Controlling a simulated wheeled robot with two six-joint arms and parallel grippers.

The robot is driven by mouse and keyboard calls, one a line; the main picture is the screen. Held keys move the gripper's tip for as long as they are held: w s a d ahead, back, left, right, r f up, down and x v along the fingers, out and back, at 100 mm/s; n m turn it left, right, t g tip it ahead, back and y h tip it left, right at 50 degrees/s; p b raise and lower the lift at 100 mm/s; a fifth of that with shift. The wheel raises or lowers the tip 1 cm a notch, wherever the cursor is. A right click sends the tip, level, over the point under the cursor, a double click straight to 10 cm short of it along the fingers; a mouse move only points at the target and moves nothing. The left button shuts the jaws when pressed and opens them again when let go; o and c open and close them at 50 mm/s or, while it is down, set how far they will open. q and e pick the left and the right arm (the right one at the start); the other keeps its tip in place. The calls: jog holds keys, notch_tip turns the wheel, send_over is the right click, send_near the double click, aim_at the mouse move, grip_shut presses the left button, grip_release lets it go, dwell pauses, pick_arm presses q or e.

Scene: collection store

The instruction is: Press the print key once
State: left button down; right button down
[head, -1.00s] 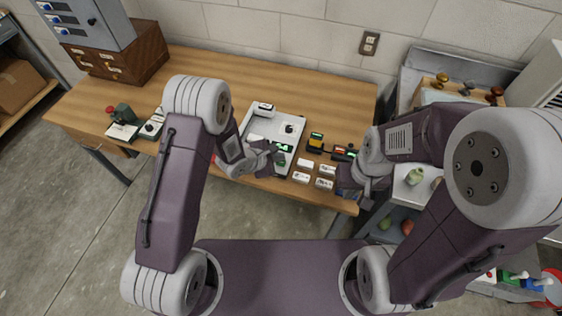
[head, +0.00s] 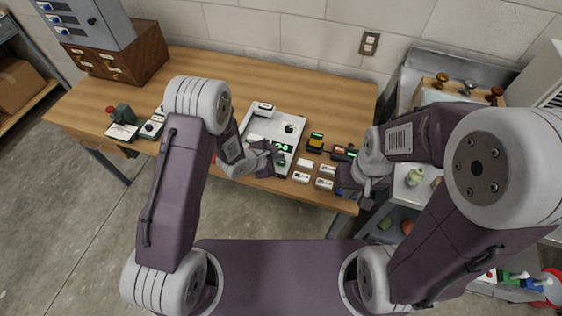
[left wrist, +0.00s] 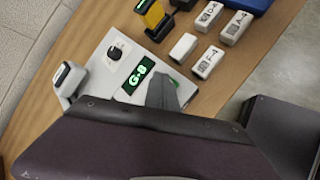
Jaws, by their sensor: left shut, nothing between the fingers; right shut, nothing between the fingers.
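The grey-white machine (head: 287,125) lies on the wooden table, with a black knob (left wrist: 115,53) and a lit green display (left wrist: 141,76) reading "G-8" in the left wrist view. A small green patch (left wrist: 174,83), possibly the print key, shows beside my left fingertips, mostly hidden by them. My left gripper (head: 276,156) is shut and empty over the machine's front part, close to the display. I cannot tell whether it touches the key. It also shows in the left wrist view (left wrist: 163,92). My right gripper (head: 367,200) is shut and empty at the table's front right.
Several white labelled blocks (head: 302,177) and a plain white one (left wrist: 183,47) lie right of the machine. A yellow-and-black device (head: 315,143) stands behind them. A green device with a red knob (head: 122,114) is at the left. A wooden drawer cabinet (head: 125,55) stands at the back left.

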pick_arm(q)
jog(key=shift+f, duration=0.25)
